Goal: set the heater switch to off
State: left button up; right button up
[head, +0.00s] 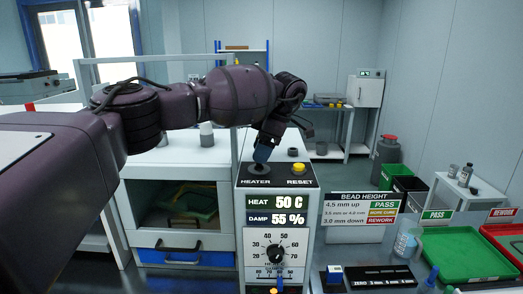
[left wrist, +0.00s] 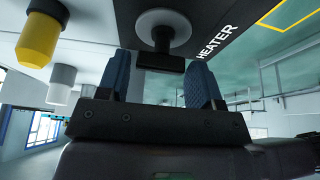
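The heater switch (head: 258,169) stands at the left of the sloped top of the panel, above the word HEATER. In the left wrist view it has a round grey base, a short stem and a dark crossbar (left wrist: 160,63). My left gripper (head: 262,153) reaches down over the switch from above. In the left wrist view its two blue fingers stand apart (left wrist: 160,80), one on each side of the crossbar, with a narrow gap visible at the left finger. Contact on the right side is unclear. The switch's set position cannot be read. My right gripper is not in view.
The yellow RESET button (head: 299,167) sits close to the right of the switch. Below, a display (head: 276,210) reads HEAT 50 C and DAMP 55 %, with a dial (head: 275,254) under it. A green tray (head: 465,250) and a bead height sign (head: 362,210) stand to the right.

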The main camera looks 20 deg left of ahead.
pick_arm(q)
jog(key=shift+o, duration=1.3)
jog(key=v, duration=1)
jog(key=shift+d+r, duration=0.2)
jog(key=shift+r, duration=0.15)
jog(key=shift+w, duration=0.1)
